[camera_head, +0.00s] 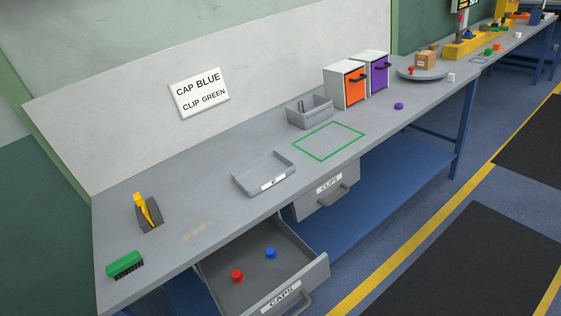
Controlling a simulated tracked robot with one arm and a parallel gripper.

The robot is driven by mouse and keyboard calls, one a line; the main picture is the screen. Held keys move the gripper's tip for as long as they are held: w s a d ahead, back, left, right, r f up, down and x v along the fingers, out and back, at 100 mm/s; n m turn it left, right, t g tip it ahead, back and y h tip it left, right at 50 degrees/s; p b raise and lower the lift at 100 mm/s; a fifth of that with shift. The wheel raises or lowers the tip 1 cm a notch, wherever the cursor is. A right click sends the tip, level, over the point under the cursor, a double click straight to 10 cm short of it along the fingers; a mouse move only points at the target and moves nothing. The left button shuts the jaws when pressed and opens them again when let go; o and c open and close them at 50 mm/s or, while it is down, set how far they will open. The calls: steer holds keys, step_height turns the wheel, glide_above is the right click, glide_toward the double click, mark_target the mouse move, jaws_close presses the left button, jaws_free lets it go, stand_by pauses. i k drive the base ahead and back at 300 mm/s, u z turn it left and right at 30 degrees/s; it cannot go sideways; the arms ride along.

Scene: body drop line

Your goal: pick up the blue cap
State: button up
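The blue cap (270,253) lies in the open drawer labelled CAPS (318,272), under the bench. A red cap (237,276) lies in the same drawer, to the left of the blue cap and nearer the camera. The two caps are apart. My gripper is not in view.
The grey bench top (215,215) holds a shallow tray (290,170), a green brush (125,265), a yellow-handled tool (147,212), a grey bin (310,113) and orange and purple cabinets. The CLIPS drawer (318,203) sits beyond the CAPS drawer. A sign (200,93) reads CAP BLUE, CLIP GREEN.

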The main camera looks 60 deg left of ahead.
mark_target(271, 254)
steer(key=u, duration=1.85)
steer(key=k, duration=0.9)
steer(key=z, duration=0.25)
steer(key=i, duration=0.5)
steer(key=z, duration=0.05)
